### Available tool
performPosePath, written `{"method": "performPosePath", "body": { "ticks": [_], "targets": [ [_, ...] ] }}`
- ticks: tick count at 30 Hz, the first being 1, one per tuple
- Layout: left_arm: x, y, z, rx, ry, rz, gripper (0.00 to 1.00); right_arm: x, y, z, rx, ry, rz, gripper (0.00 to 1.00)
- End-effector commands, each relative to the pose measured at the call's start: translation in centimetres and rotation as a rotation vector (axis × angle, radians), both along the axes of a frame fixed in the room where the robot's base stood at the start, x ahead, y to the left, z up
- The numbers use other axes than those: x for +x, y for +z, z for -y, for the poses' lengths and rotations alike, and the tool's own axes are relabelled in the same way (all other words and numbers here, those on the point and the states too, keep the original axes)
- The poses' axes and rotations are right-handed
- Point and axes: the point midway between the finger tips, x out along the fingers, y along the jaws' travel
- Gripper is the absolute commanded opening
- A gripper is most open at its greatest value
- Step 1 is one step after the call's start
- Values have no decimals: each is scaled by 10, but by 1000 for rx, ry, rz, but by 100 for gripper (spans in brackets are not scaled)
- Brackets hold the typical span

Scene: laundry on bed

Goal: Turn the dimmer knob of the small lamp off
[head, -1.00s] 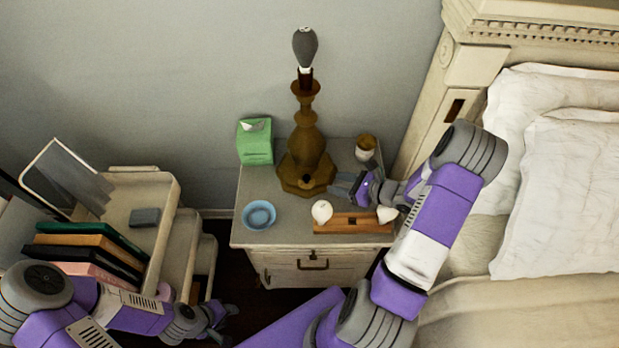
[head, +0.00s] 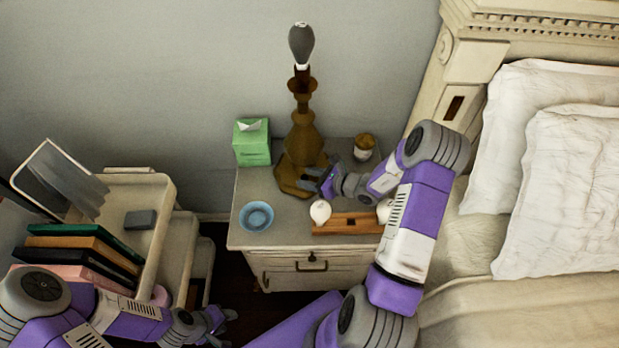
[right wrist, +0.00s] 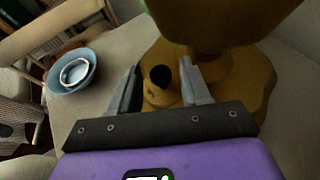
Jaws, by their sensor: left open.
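The small lamp (head: 303,140) stands upright on the nightstand, brown with a grey bulb on top. Its wide base also fills the right wrist view (right wrist: 225,85). A dark round dimmer knob (right wrist: 160,76) sits low on the base there; in the head view my right gripper covers that area. My right gripper (head: 317,181) is at the front right of the lamp base. In the right wrist view its fingers (right wrist: 161,70) are apart, one on each side of the knob, with a gap showing. My left gripper (head: 222,326) is open and empty, low beside the cart.
The nightstand (head: 290,222) also holds a blue bowl (head: 257,215), a green tissue box (head: 252,145), a small jar (head: 364,147) and a wooden holder (head: 340,224) with white round pieces. A cart (head: 170,240) with books is left; the bed (head: 540,290) is right.

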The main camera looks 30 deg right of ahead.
Motion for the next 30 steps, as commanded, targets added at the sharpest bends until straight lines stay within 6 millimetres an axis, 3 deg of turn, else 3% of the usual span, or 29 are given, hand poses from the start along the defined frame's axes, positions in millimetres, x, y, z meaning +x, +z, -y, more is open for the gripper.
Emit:
{"method": "performPosePath", "body": {
  "ticks": [1,9,20,30],
  "targets": [
    [0,0,0,0,0,0,43,0,0,0,0,0,0,39],
    [0,0,0,0,0,0,43,0,0,0,0,0,0,0],
    [0,4,0,0,0,0,43,0,1,2,-1,56,0,0],
    [0,12,0,0,0,0,43,4,0,6,-5,294,1,0]
  ]
}}
